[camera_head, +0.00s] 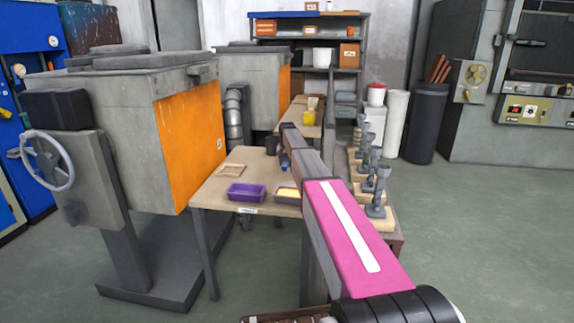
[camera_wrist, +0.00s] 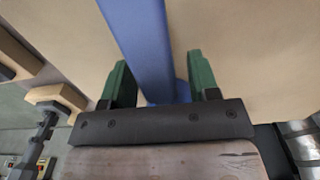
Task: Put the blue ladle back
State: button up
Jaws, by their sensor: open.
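The blue ladle (camera_wrist: 150,45) shows in the wrist view as a long blue bar running from the top edge down between my fingers, with a wider blue part behind it near the palm. My gripper (camera_wrist: 161,82) has two green fingers set apart, one on each side of the blue bar. Gaps show on both sides, wider on the right. The ladle's far end is out of the wrist view. In the head view, my arm reaches over the table (camera_head: 213,190) and hides most of the gripper area. A small dark blue bit (camera_head: 284,160) shows beside the arm there.
Grey metal pieces on wooden blocks (camera_head: 377,208) line the right. Open floor lies further right.

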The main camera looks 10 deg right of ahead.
aim_at(287, 158)
notch_tip(287, 158, up, 12)
jog(key=shift+f, duration=0.15)
dwell(0.4)
